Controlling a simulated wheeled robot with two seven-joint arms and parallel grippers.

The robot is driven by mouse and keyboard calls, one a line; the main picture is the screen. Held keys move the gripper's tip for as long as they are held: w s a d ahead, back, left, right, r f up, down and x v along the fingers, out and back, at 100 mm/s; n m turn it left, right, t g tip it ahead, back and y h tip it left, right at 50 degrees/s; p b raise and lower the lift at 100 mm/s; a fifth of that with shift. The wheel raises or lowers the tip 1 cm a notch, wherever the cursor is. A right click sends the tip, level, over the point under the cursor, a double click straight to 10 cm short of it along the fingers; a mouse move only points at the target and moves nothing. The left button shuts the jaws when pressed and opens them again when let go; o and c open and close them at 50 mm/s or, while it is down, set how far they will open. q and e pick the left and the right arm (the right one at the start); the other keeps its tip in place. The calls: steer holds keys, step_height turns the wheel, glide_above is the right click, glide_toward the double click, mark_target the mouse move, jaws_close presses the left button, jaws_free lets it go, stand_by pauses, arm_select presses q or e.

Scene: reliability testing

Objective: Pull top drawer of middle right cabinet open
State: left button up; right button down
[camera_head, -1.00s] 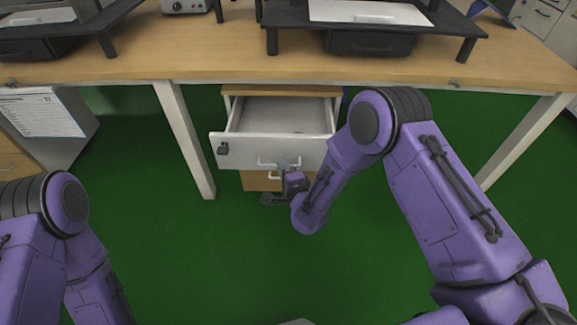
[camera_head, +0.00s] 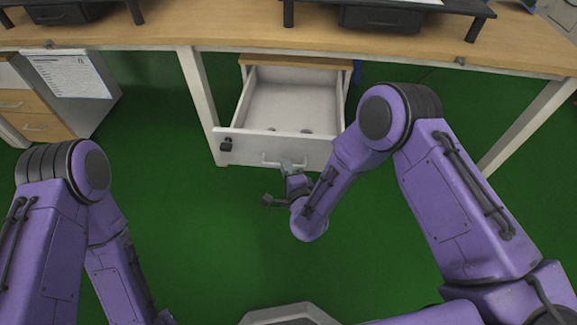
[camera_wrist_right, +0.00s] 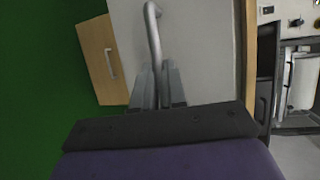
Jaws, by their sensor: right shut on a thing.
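The top drawer (camera_head: 285,148) of the cabinet under the table stands pulled out, with its white front toward me and its inside showing. Its bar handle (camera_head: 262,158) is on the front, and a dark lock sits at the front's left. My right gripper (camera_head: 287,166) is at the handle, shut on it. In the right wrist view the fingers (camera_wrist_right: 157,88) close around the grey handle (camera_wrist_right: 153,30), against the white drawer front (camera_wrist_right: 205,60). My left arm shows at the left, but its gripper is out of view.
The wooden table (camera_head: 220,33) spans above the drawer, with a white leg (camera_head: 198,85) to the drawer's left. Another cabinet (camera_head: 75,90) stands at the far left. A lower wooden drawer (camera_wrist_right: 100,60) shows in the right wrist view. The green floor before the drawer is clear.

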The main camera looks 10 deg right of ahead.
steer(key=c, duration=1.2)
jaws_free()
steer(key=v, duration=1)
steer(key=shift+s+p, duration=0.25)
steer(key=shift+p, duration=0.2)
